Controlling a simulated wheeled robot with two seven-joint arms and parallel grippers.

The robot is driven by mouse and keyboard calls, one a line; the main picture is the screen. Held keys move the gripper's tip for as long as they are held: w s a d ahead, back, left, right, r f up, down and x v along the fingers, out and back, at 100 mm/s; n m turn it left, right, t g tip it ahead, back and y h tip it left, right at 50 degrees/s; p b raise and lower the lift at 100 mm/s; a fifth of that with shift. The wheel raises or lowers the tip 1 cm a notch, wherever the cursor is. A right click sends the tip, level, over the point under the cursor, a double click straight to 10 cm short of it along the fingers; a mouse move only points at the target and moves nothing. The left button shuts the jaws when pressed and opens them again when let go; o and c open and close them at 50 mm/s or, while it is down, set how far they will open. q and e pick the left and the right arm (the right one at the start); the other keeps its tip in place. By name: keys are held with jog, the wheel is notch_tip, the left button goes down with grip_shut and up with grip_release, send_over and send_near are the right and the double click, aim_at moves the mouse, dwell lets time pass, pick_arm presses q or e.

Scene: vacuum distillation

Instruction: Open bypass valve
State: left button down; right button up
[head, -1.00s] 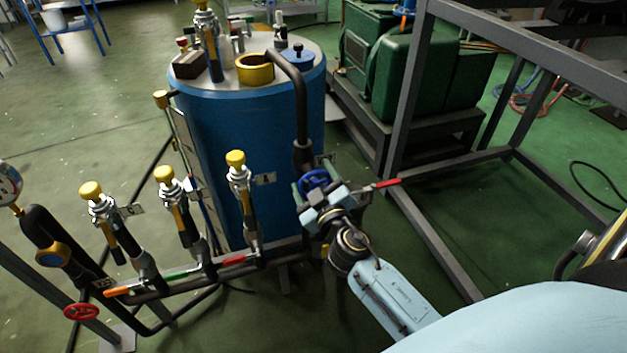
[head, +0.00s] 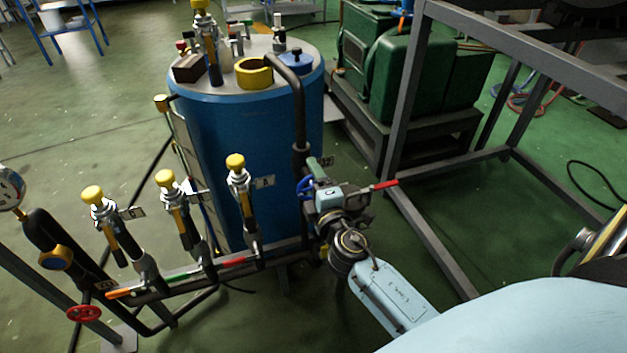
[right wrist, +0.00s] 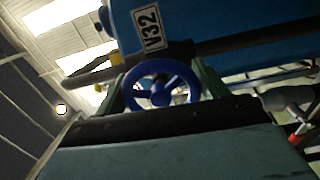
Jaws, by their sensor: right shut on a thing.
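A blue valve handwheel (head: 305,187) sits on the dark pipe at the front right of the blue tank. My left gripper is not in view.
A red lever (head: 378,186) sticks out right of my right gripper. Several yellow-capped valves (head: 236,163) and a red handwheel (head: 83,313) stand left. The blue tank (head: 235,150) is behind; a grey steel frame (head: 425,225) stands right.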

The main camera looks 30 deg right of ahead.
jog(key=n+p, duration=0.2)
jog(key=n, duration=0.5)
jog(key=shift+r, duration=0.2)
jog(key=n+p, duration=0.1)
jog(key=n, duration=0.2)
jog(key=shift+a+n, duration=0.1)
jog(key=shift+n, duration=0.2)
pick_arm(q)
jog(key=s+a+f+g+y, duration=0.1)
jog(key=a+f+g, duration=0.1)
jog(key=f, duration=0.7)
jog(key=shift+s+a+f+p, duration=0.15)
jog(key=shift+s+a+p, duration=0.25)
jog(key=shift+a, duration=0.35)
pick_arm(e)
jog(key=shift+n, duration=1)
jog(key=o, duration=1)
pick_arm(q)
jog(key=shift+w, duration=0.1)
